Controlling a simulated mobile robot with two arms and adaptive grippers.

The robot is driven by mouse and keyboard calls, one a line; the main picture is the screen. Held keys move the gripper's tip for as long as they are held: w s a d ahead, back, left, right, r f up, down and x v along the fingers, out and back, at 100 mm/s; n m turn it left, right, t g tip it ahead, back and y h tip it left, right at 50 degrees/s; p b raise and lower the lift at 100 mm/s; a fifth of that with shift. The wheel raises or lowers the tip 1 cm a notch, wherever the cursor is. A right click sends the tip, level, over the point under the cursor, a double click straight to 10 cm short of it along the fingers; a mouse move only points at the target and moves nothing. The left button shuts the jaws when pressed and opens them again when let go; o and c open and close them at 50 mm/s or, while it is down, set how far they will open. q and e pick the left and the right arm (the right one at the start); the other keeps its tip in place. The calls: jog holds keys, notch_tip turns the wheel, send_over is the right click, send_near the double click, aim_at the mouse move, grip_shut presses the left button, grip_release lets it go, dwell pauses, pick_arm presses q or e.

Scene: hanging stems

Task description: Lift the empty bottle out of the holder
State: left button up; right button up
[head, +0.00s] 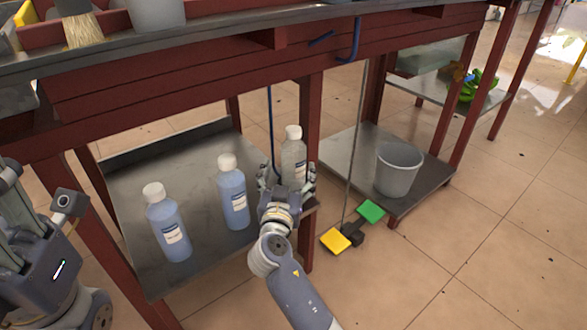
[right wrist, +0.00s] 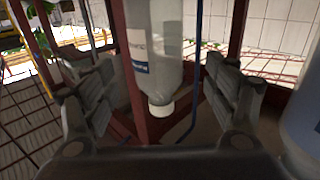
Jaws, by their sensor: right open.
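The empty bottle (head: 293,157) is clear with a white cap. It stands upright at the right end of the lower left shelf, beside a red table leg. My right gripper (head: 288,190) is open around its lower part in the head view. The right wrist view, which is upside down, shows the bottle (right wrist: 155,50) between the two spread fingers (right wrist: 165,95), with gaps on both sides. I cannot make out a holder; the bottle's base is hidden by the gripper. Part of my left arm's end (head: 45,240) shows at the left edge, its jaws unclear.
Two bottles of blue liquid, a near one (head: 168,222) and a middle one (head: 233,192), stand on the metal shelf (head: 125,185). A grey bucket (head: 398,168) stands on the right shelf. The red tabletop edge (head: 180,85) overhangs the bottles.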

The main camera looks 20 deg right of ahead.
aim_at(291, 164)
jog(key=b+x, duration=0.2)
jog(key=x, duration=0.3)
jog(key=shift+d+r, duration=0.1)
jog(key=shift+d, duration=0.05)
jog(key=shift+c, duration=0.3)
jog(key=c, duration=1.1)
